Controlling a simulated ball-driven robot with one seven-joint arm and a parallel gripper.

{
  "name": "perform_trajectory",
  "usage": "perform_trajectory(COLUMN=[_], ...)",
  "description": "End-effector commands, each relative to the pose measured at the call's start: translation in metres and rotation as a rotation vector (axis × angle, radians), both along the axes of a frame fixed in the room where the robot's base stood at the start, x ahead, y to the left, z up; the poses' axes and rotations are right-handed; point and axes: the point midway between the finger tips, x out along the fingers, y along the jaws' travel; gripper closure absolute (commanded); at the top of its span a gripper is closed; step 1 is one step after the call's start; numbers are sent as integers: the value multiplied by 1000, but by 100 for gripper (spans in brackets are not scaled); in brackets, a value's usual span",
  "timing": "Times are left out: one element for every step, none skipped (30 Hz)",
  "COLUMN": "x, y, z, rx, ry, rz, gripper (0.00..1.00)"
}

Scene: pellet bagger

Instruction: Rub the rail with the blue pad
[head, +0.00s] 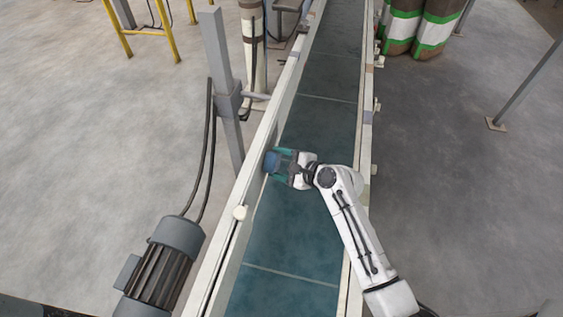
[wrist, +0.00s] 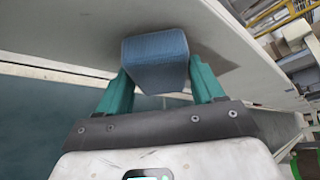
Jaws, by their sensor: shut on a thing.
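The blue pad (head: 271,161) is a small block between the teal fingers of my gripper (head: 281,162). In the wrist view the pad (wrist: 156,61) sits between the fingertips of my gripper (wrist: 158,84), which is shut on it. The rail (head: 258,140) is the pale long edge along the left side of the conveyor. The pad is at the rail's inner face in the head view. In the wrist view the pad's far end meets or nearly meets the pale rail surface (wrist: 75,30), with a shadow around it. Whether they touch I cannot tell for sure.
The dark teal conveyor belt (head: 290,232) runs under my arm. A grey post (head: 222,85) and a motor (head: 165,262) stand left of the rail. Green, white and brown rolls (head: 418,28) stand at the back right. Open floor lies on both sides.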

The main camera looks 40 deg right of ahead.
Motion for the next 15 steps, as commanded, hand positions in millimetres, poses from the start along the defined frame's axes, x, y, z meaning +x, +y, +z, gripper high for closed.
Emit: perform_trajectory(x=[1, 1, 1, 1, 2, 2, 3, 3, 5, 6, 7, 9, 10, 11, 13], y=[1, 1, 1, 1, 1, 0, -1, -2, -4, -5, -7, -10, -12, -14, -17], z=[1, 0, 0, 0, 0, 0, 0, 0, 0, 1, 1, 0, 0, 0, 1], rx=[0, 0, 0, 0, 0, 0, 0, 0, -1, -1, 0, 0, 1, 0, 0], ry=[0, 0, 0, 0, 0, -1, -1, -1, -2, -2, -2, -2, -1, -2, -2], rz=[0, 0, 0, 0, 0, -1, -1, -1, -1, -1, -1, -1, -2, -3, -2], gripper=[57, 57, 57, 57, 57, 57, 57, 57, 57, 57, 57, 57, 57, 57, 57])
